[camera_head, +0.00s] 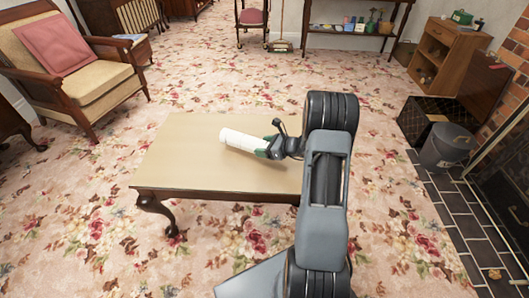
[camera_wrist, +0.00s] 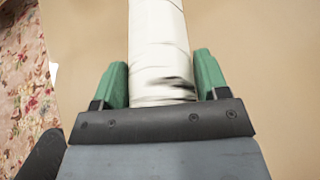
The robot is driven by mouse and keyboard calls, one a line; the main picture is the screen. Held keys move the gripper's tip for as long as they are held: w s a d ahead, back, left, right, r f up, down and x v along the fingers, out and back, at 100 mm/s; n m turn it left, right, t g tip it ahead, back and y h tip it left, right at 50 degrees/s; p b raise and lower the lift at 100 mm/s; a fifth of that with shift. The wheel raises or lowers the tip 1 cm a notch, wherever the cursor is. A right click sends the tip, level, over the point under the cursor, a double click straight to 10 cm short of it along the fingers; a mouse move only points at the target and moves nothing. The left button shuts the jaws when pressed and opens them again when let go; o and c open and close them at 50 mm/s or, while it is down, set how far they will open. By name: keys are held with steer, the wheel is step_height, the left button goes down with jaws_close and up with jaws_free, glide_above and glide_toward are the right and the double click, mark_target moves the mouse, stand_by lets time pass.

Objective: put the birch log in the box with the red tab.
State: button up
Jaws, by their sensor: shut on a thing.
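The birch log (camera_head: 238,139) is a white cylinder with dark bark marks, seen over the middle of the low table (camera_head: 185,157). My gripper (camera_head: 268,149) is shut on one end of it, and the rest of the log points left. In the wrist view, the log (camera_wrist: 158,35) runs up the picture between the green fingers of my gripper (camera_wrist: 161,72). I cannot tell whether it touches the tabletop. A dark patterned box (camera_head: 414,123) stands open on the floor at the right.
A wooden cabinet (camera_head: 446,57) is behind. An armchair (camera_head: 80,70) is at the left. Carpet lies clear between table and box.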

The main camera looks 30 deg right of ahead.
steer(key=shift+f, duration=0.95)
steer(key=shift+b, duration=0.3)
steer(key=shift+f, duration=0.15)
steer(key=o, duration=1.2)
steer(key=shift+c, duration=0.2)
